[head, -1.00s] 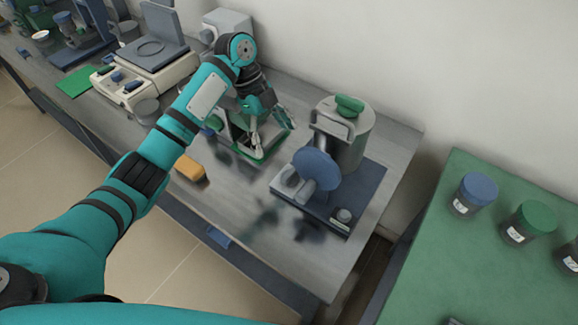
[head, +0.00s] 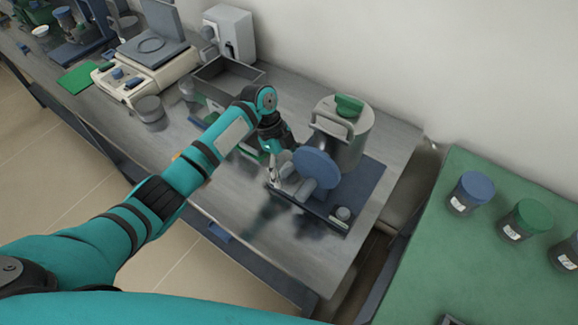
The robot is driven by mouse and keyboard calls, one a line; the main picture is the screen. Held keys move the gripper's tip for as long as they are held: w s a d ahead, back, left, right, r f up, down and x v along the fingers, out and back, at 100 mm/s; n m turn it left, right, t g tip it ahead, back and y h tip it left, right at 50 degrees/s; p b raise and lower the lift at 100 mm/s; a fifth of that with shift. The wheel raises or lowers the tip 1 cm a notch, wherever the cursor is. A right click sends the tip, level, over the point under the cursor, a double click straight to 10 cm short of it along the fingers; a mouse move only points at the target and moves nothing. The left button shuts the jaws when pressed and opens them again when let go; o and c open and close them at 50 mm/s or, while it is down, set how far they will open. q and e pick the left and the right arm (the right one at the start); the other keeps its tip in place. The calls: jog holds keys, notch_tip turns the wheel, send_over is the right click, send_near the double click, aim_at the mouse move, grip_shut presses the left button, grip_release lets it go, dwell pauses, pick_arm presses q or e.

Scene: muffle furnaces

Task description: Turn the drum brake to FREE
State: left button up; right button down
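The drum unit is a grey cylinder (head: 345,130) with a green knob (head: 348,104) on top and a blue disc (head: 316,168) on its front. It stands on a dark blue base (head: 362,186). My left gripper (head: 277,176) points down at the base's left end, close beside the grey parts left of the blue disc. Its fingers are small and partly merge with those parts, so contact and opening are unclear. My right gripper is out of view.
A grey open box (head: 225,80) and a white balance-like device (head: 147,70) stand further left on the metal bench (head: 290,255). A green table (head: 440,240) at right holds jars with blue (head: 477,186) and green (head: 534,214) lids. The bench front is clear.

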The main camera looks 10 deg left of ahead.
pick_arm(q)
jog(key=c, duration=1.1)
jog(key=shift+c, duration=0.2)
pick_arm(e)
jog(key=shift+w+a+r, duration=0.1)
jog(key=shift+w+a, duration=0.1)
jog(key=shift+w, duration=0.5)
